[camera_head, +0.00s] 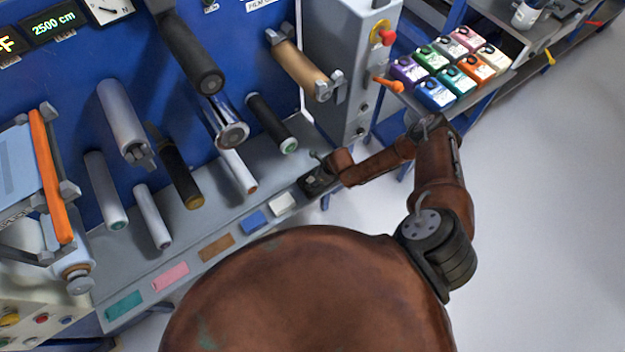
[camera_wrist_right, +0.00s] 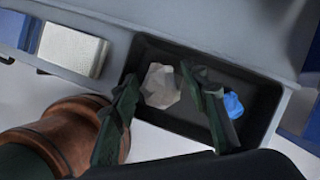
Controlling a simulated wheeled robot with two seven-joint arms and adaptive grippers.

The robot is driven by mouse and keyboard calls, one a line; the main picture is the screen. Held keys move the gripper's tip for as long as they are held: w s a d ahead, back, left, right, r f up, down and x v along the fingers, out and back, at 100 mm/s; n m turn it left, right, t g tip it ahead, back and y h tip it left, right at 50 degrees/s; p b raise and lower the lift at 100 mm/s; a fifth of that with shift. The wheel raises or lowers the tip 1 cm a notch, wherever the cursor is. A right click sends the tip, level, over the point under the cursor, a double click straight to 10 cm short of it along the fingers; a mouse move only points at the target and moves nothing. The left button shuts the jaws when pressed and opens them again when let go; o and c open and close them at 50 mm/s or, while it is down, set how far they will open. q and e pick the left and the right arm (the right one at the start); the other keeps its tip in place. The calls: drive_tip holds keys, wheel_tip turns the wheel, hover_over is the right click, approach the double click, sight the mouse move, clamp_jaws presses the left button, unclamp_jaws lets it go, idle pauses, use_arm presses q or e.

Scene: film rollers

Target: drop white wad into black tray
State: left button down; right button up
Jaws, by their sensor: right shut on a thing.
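The white wad (camera_wrist_right: 160,88) is a pale crumpled lump between the fingers of my right gripper (camera_wrist_right: 160,78) in the wrist view. The gripper is shut on it. The black tray (camera_wrist_right: 252,84) is a dark open box just below and around the wad in that view. I cannot tell whether the wad touches the tray's floor. In the head view my right gripper (camera_head: 318,178) is at the right end of the grey bench ledge, and the wad cannot be made out there. My left gripper is not in view.
A blue wad (camera_wrist_right: 233,104) lies in the tray, right of the right finger. A white block (camera_head: 281,203), a blue block (camera_head: 254,221) and other colored pieces line the ledge's front. Several rollers stick out from the blue panel above. Colored boxes (camera_head: 450,67) stand at the right.

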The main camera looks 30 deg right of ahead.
drive_tip(key=shift+f, duration=0.5)
drive_tip(key=o, duration=0.5)
drive_tip(key=shift+r, duration=0.4)
drive_tip(key=p+v, duration=0.2)
drive_tip(key=v, duration=1)
drive_tip(key=shift+r, duration=0.2)
